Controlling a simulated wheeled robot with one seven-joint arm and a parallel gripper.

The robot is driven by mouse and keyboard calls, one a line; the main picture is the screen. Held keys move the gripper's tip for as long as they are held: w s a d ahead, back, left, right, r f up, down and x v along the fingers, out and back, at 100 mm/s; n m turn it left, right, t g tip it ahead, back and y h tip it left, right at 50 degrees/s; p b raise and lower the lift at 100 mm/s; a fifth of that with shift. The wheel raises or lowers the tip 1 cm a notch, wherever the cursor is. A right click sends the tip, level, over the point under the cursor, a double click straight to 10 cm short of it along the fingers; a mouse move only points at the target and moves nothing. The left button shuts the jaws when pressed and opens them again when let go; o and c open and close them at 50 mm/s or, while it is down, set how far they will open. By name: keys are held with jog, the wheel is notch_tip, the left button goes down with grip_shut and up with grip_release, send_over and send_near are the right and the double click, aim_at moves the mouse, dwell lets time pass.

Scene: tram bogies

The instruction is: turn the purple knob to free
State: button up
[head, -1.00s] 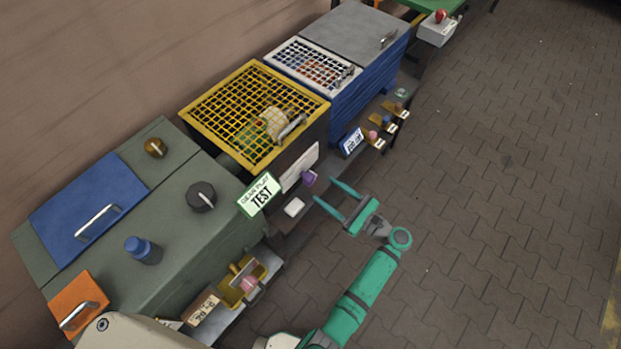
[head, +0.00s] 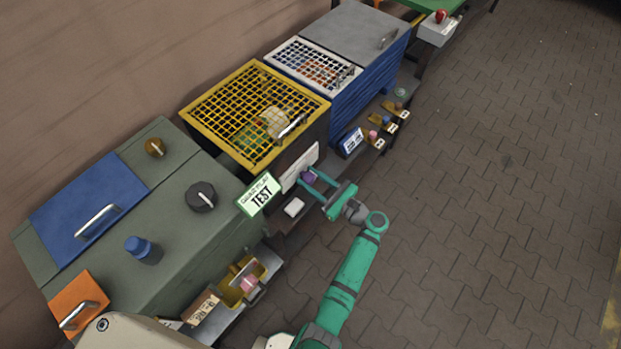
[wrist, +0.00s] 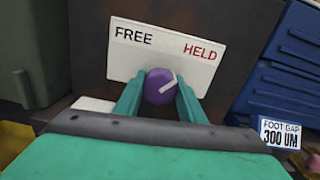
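The purple knob (wrist: 159,86) sits at the lower edge of a white plate (wrist: 168,50) marked FREE on the left and HELD on the right. Its pale pointer line slants up to the right, toward HELD. In the head view the knob (head: 309,176) shows on the front of the yellow-grid box. My gripper (wrist: 160,92) has its two teal fingers on either side of the knob. The fingers look spread about the knob's width; whether they touch it is unclear. The gripper also shows in the head view (head: 313,181).
A green-edged TEST sign (head: 259,194) stands left of the knob, with a small white block (head: 293,207) below it. A blue FOOT GAP label (wrist: 281,133) is to the right. The paved floor (head: 480,220) is clear.

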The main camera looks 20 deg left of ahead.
jog(key=c, duration=0.3)
jog(key=n, duration=0.3)
jog(key=shift+n, duration=0.4)
jog(key=n, duration=0.3)
jog(key=shift+n, duration=0.3)
jog(key=n, duration=0.4)
jog(key=shift+n, duration=0.3)
jog(key=shift+d+n, duration=0.1)
jog(key=shift+n, duration=1.8)
